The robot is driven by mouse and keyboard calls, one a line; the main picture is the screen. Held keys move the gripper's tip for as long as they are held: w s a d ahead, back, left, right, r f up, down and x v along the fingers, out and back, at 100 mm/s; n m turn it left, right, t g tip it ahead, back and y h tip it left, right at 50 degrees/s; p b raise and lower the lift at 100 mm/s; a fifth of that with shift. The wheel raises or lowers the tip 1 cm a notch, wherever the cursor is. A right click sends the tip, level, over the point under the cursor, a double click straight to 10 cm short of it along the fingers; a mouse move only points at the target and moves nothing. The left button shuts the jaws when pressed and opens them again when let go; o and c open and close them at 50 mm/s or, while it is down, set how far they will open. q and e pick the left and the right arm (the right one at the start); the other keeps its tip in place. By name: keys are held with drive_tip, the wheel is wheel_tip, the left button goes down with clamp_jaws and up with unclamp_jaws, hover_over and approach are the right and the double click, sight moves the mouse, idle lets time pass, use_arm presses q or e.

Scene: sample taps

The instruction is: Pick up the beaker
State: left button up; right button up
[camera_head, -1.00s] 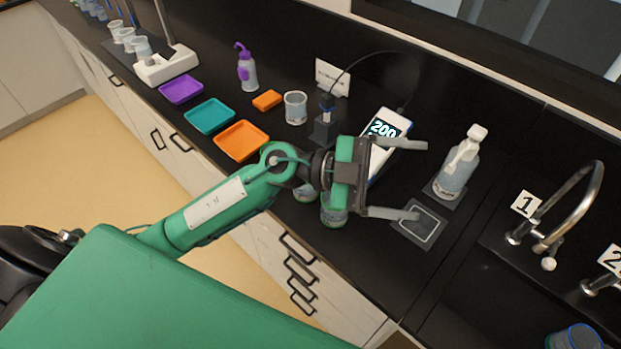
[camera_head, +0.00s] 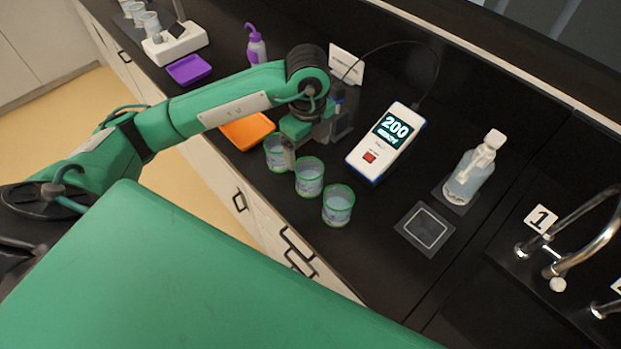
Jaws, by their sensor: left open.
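Three clear beakers with green rims stand upright in a row on the black counter: the left one (camera_head: 274,156), the middle one (camera_head: 309,178) and the right one (camera_head: 338,206). My left gripper (camera_head: 312,150) is open and points down just behind this row. One grey finger comes down beside the left and middle beakers and covers part of the left one. I cannot tell whether it touches them. The other finger is farther back, towards the white card. My right gripper is out of view.
A meter reading 200 (camera_head: 387,142), a wash bottle (camera_head: 473,168) and a square pad (camera_head: 425,228) are to the right. An orange tray (camera_head: 246,131), a purple tray (camera_head: 189,69) and a purple-topped bottle (camera_head: 256,46) are to the left. Sink taps (camera_head: 575,245) stand far right.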

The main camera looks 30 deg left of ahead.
use_arm(q)
drive_tip(key=p, duration=0.1)
approach(309, 175)
drive_tip(key=s, duration=0.1)
drive_tip(key=s+d+f, duration=0.1)
drive_tip(key=shift+s+d+f, duration=0.15)
drive_tip(key=shift+s+f, duration=0.05)
drive_tip(key=shift+s, duration=0.15)
drive_tip(key=shift+f+p, duration=0.5)
drive_tip(key=shift+p, duration=0.2)
wheel_tip(309, 175, down, 3)
drive_tip(key=shift+f+p, duration=0.2)
drive_tip(key=shift+p, duration=0.65)
drive_tip(key=shift+d+f, duration=0.1)
drive_tip(key=shift+f, duration=0.4)
drive_tip(key=c, duration=1.1)
